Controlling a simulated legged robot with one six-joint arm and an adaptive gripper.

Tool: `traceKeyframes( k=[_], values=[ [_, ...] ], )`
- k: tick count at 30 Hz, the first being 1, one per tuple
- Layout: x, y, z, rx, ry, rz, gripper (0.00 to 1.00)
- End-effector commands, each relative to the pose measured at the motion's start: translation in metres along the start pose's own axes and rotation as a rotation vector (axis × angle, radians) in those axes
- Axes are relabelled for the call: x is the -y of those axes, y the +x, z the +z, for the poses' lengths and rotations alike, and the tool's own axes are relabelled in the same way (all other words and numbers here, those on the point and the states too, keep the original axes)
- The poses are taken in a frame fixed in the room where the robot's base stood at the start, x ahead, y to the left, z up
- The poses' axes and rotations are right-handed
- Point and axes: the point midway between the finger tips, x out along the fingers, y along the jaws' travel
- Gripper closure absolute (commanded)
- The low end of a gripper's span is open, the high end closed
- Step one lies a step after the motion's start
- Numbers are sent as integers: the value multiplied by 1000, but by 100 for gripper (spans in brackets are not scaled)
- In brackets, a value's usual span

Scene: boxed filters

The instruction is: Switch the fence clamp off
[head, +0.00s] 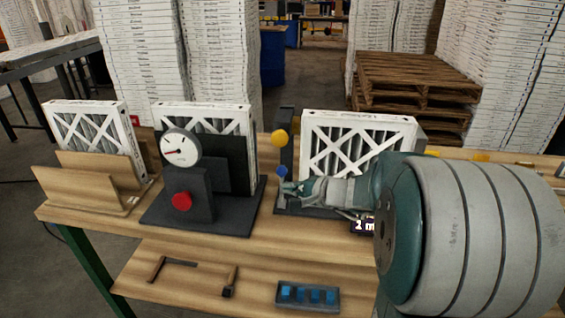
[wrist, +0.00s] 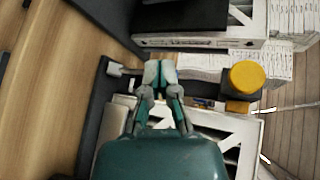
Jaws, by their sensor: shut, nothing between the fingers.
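A dark fixture at the middle right of the bench holds a white-framed pleated filter (head: 355,135). At its left end a dark upright post (head: 287,120) carries a yellow knob (head: 279,139) and, lower, a blue knob (head: 282,173). I cannot tell which part is the fence clamp's switch. My gripper (head: 284,190) is just below the blue knob; I cannot tell whether they touch. In the wrist view my gripper (wrist: 160,72) is shut and empty, its fingertips together. The yellow knob (wrist: 247,78) is to their right, and a small pale lever-like part (wrist: 117,69) to their left.
Left of my gripper is a gauge fixture with a dial (head: 180,148) and a red button (head: 181,201). A wooden rack (head: 85,190) with a filter stands farther left. A lower shelf holds a blue-celled tray (head: 308,296). Pallets (head: 415,85) are behind the bench.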

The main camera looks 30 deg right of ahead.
Motion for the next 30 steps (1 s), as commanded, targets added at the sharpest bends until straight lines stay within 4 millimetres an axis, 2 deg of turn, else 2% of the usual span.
traceKeyframes(
  k=[1,3,6,9,21,26,30],
  values=[
    [-3,-1,-20,-40,47,-33,100],
    [-4,-3,-43,-90,95,-79,100],
    [-6,-7,-66,-143,143,-125,100],
    [-7,-9,-77,-171,165,-149,100],
    [-7,-7,-81,-175,171,-154,100],
    [-5,12,-84,-173,170,-152,100],
    [-1,38,-88,-171,171,-152,100]
  ],
)
